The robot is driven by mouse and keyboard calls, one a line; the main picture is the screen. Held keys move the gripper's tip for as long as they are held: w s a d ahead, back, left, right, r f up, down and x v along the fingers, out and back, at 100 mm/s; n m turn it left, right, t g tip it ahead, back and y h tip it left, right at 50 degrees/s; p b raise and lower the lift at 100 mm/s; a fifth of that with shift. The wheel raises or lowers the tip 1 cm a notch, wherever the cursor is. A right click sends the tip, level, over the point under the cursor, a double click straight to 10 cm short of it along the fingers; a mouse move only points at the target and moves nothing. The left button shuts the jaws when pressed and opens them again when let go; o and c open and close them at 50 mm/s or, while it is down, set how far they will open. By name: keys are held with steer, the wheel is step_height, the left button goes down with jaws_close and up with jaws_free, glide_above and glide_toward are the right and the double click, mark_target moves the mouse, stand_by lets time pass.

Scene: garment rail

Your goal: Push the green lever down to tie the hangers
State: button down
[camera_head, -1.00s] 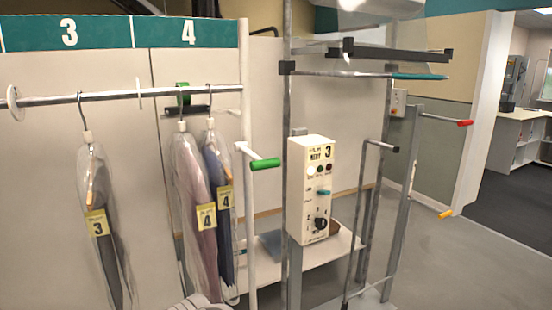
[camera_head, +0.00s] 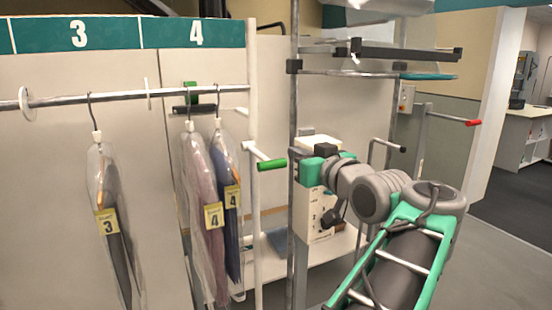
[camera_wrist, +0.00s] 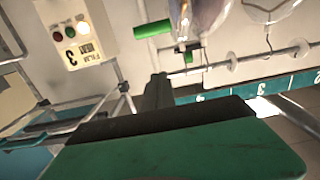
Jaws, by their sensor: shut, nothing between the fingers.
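The green lever (camera_head: 272,165) is a green grip on a white arm off the upright post at the rail's right end. It also shows at the top of the wrist view (camera_wrist: 153,29). Bagged garments on hangers (camera_head: 218,120) with yellow "4" tags hang from the rail (camera_head: 70,101), left of the lever. My gripper (camera_head: 298,168) is just right of the lever in the head view, before the control box. In the wrist view its dark fingers (camera_wrist: 157,80) are together and empty, apart from the lever in the picture. The fingertips are hard to make out in the head view.
The white control box (camera_head: 318,225) stands right of the lever, partly hidden by my arm. A metal frame (camera_head: 294,110) rises beside it. A smaller green part (camera_head: 190,92) is behind the rail. A red-tipped bar (camera_head: 473,122) is at right. A "3"-tagged garment (camera_head: 107,220) hangs at left.

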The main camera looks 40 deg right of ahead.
steer(key=w+d+f+p, duration=0.3)
steer(key=w+f+p, duration=0.1)
steer(key=w, duration=0.6)
steer(key=shift+w+f+p, duration=0.2)
steer(key=shift+f+p, duration=0.1)
steer(key=shift+p, duration=0.05)
